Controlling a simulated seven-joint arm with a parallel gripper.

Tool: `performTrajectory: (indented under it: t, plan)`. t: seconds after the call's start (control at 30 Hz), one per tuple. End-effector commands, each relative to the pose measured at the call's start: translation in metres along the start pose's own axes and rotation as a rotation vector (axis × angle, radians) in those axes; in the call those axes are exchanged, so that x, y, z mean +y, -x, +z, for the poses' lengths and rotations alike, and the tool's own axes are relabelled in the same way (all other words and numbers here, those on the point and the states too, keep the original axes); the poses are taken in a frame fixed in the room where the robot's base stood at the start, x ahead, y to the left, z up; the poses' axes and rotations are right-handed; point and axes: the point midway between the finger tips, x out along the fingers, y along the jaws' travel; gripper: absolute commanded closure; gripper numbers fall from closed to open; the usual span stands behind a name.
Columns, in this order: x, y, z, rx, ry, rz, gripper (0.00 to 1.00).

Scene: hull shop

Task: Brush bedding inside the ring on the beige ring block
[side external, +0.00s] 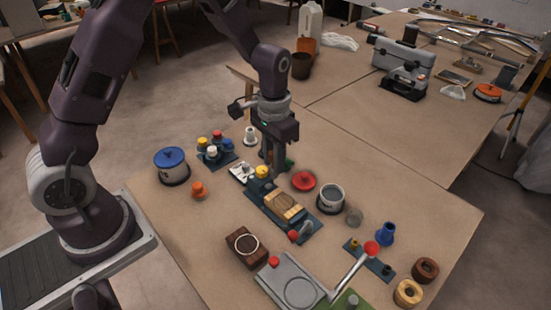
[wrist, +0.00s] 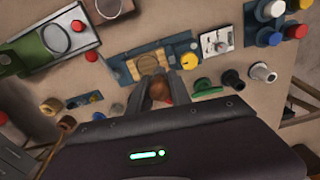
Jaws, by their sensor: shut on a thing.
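The beige ring block (side external: 284,206) is a tan wooden block with a ring outline on its top, set in a dark blue base (side external: 262,196). It also shows in the wrist view (wrist: 130,72), partly covered by my fingers. My gripper (side external: 268,158) points down beyond the yellow-knob end of the base in the side view. In the wrist view my gripper (wrist: 164,84) is shut on a reddish-brown rounded thing (wrist: 160,91), which may be the brush's handle. Its bristles are hidden. I cannot tell any contact with the block.
A brown block with a pale ring (side external: 246,246) and a grey plate with a ring (side external: 297,286) lie nearer the camera. A red lid (side external: 304,181) and a grey-topped pot (side external: 330,197) stand right of the base. A blue-lidded pot (side external: 172,164) is left.

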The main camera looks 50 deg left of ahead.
Motion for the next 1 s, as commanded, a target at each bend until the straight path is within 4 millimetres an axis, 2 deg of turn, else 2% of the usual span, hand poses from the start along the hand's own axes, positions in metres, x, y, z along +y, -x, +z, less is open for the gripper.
performTrajectory:
  t: [0.67, 0.83, 1.0]
  plan:
    - [0.0, -0.058, 0.001, -0.003, 0.0, 0.001, 1.0]
    - [0.002, -0.077, 0.001, -0.004, -0.001, 0.001, 1.0]
    - [0.018, -0.074, -0.001, -0.001, -0.003, 0.0, 1.0]
